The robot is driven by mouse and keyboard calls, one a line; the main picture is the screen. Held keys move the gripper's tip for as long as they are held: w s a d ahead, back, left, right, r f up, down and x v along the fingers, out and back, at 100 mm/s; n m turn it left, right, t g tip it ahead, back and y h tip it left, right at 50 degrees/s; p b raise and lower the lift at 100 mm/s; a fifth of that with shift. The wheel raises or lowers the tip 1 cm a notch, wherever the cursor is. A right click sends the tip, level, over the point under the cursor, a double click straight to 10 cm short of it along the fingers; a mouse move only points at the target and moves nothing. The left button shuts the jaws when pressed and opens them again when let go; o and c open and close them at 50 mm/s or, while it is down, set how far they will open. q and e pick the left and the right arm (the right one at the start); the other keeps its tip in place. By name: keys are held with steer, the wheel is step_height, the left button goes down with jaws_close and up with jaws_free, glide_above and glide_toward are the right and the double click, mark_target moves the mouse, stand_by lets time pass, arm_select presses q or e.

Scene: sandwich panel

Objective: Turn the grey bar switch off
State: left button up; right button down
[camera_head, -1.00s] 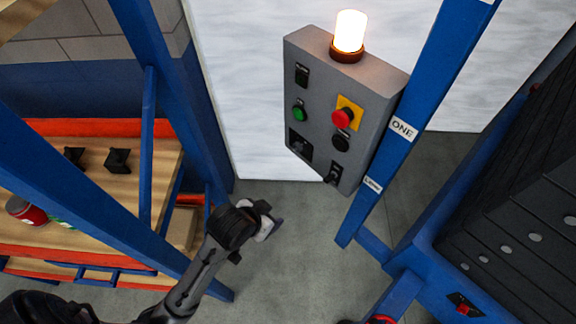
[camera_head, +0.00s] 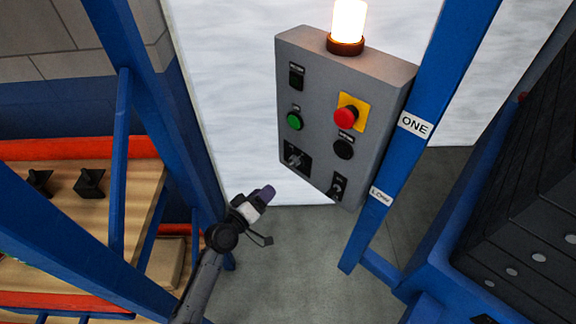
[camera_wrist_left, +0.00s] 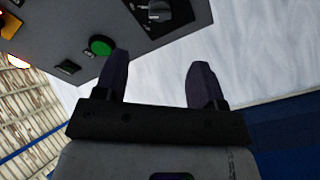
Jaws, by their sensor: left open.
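The grey control panel (camera_head: 325,75) hangs by the blue post, with its lamp (camera_head: 347,25) lit. The grey bar switch (camera_head: 297,157) sits on a black plate at the panel's lower left. It also shows in the left wrist view (camera_wrist_left: 160,12) at the top, partly cut by the frame edge. Its exact angle is hard to tell. My left gripper (camera_head: 266,192) is below and left of the panel, apart from it. In the left wrist view my left gripper (camera_wrist_left: 157,75) has its two fingers spread with nothing between them. My right gripper is out of view.
The panel also carries a green button (camera_head: 294,121), a red mushroom button (camera_head: 345,117), a black button (camera_head: 343,149) and a small black switch (camera_head: 338,187). A blue post (camera_head: 400,150) stands right of it. Blue shelving (camera_head: 118,160) stands left. Floor between is clear.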

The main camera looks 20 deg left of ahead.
mark_target(290, 165)
arm_select(q)
steer(key=shift+b+x, duration=1.25)
steer(key=shift+x, duration=5.5)
steer(key=c, duration=0.9)
steer(key=shift+r, duration=0.1)
